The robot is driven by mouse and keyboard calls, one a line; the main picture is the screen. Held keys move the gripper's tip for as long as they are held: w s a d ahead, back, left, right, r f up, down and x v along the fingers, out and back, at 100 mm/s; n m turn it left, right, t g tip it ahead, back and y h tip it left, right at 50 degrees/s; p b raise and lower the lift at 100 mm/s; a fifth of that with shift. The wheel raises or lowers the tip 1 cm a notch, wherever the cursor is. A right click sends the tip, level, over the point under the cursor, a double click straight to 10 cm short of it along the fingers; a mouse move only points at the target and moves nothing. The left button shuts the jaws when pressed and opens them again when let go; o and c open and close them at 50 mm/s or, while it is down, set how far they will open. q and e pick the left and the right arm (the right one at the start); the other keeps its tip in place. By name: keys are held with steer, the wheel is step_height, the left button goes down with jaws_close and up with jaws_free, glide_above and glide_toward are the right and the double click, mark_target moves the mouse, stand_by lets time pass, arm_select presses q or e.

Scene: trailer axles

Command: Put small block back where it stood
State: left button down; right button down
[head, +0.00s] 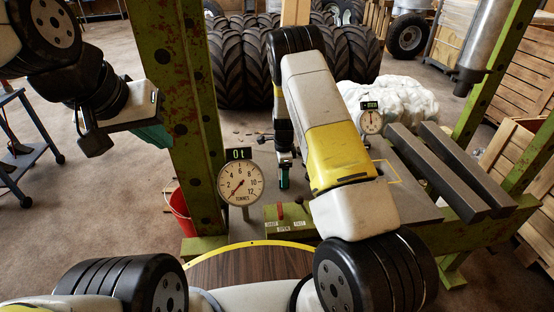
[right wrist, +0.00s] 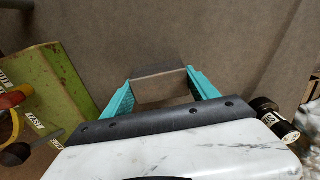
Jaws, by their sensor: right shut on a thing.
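The small block (right wrist: 160,87) is a grey-brown piece between the two teal fingers of my right gripper (right wrist: 160,92) in the right wrist view. The fingers touch it on both sides. In the head view my right gripper (head: 284,178) points down, right of the big dial and largely hidden by its own arm; I cannot make out the block there. My left gripper (head: 150,133) hangs at the upper left, away from the press, with teal showing; its finger gap is not clear. A thin yellow outline (head: 398,180) is marked on the grey press bed.
A large tonnes dial (head: 240,184) stands left of my right gripper. A smaller dial (head: 371,122) stands on the right. Two grey bars (head: 440,170) lie across the green frame. Control levers (head: 281,212) are in front. A red bucket (head: 180,208) stands behind the green post (head: 175,75).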

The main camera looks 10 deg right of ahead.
steer(key=shift+w+f, duration=0.1)
steer(key=shift+f, duration=0.05)
stand_by(0.7)
steer(key=shift+c, duration=0.7)
jaws_free()
steer(key=shift+f, duration=0.1)
step_height(320, 180, up, 8)
steer(key=shift+f, duration=0.25)
steer(key=shift+r, duration=0.25)
steer(key=shift+s, duration=0.2)
